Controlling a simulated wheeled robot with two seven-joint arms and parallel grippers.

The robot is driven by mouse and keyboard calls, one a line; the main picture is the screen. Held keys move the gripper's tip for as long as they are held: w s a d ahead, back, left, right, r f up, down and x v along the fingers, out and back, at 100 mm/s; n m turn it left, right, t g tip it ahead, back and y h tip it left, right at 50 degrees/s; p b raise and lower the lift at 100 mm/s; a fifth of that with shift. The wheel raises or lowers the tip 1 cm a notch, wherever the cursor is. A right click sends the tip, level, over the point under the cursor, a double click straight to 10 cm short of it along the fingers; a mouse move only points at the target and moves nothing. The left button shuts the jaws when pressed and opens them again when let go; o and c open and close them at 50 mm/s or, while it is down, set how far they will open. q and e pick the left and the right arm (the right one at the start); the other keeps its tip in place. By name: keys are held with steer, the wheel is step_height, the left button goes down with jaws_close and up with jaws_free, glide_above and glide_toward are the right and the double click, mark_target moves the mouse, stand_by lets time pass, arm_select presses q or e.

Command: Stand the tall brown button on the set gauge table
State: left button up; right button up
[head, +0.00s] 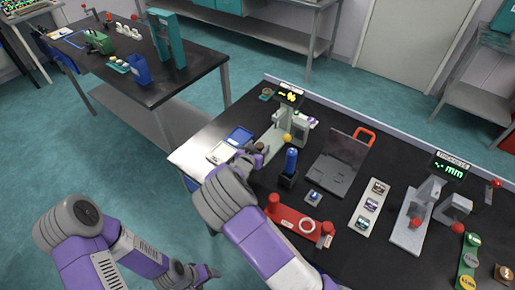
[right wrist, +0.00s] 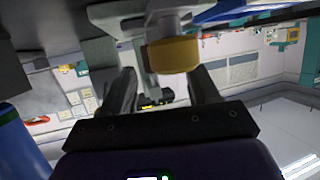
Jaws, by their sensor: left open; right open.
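In the right wrist view, which looks upside down, a mustard-brown cylinder (right wrist: 173,56), apparently the tall brown button, sits against a pale round piece (right wrist: 172,24) that looks like the gauge table. It lies just beyond my right fingertips, which are apart. Whether the button touches the table all round cannot be told. My left gripper (head: 208,273) is open and empty, low in the head view, away from the worktable.
A blue cylinder (head: 290,162) on a black base and a red stand (head: 297,224) are close to my right arm. A thickness gauge (head: 412,225) stands to the right. A second table is at the back left.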

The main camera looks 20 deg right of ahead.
steer(key=p+v, duration=0.1)
steer(key=v, duration=1.1)
